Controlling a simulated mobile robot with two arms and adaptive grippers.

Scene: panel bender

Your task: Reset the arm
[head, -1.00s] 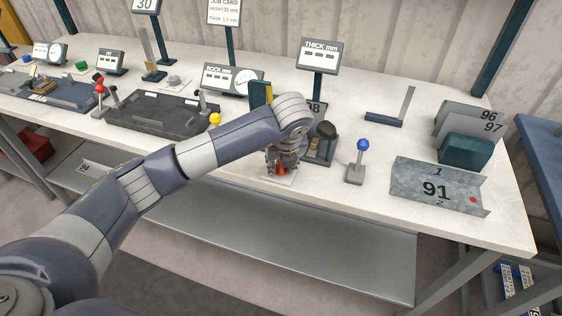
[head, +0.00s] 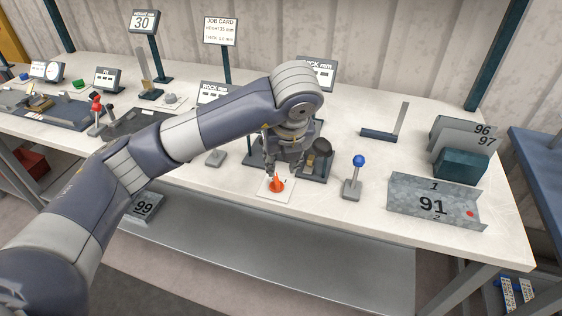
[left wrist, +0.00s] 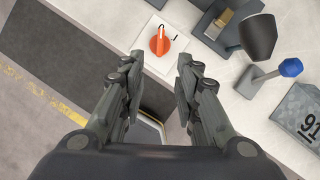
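My left gripper (head: 270,160) is above the bench near its front edge, partly hidden by my own arm in the head view. In the left wrist view its two fingers (left wrist: 157,78) are spread apart with nothing between them. An orange pointer knob (head: 277,184) on a white square plate (head: 286,194) sits just below the gripper. In the left wrist view the knob (left wrist: 160,42) lies beyond the fingertips, apart from them. My right gripper is in neither view.
A bent panel marked 91 (head: 405,200) lies farther right. A red-ball lever (head: 97,104) is at the left. A panel marked 99 (head: 146,206) is on the lower shelf.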

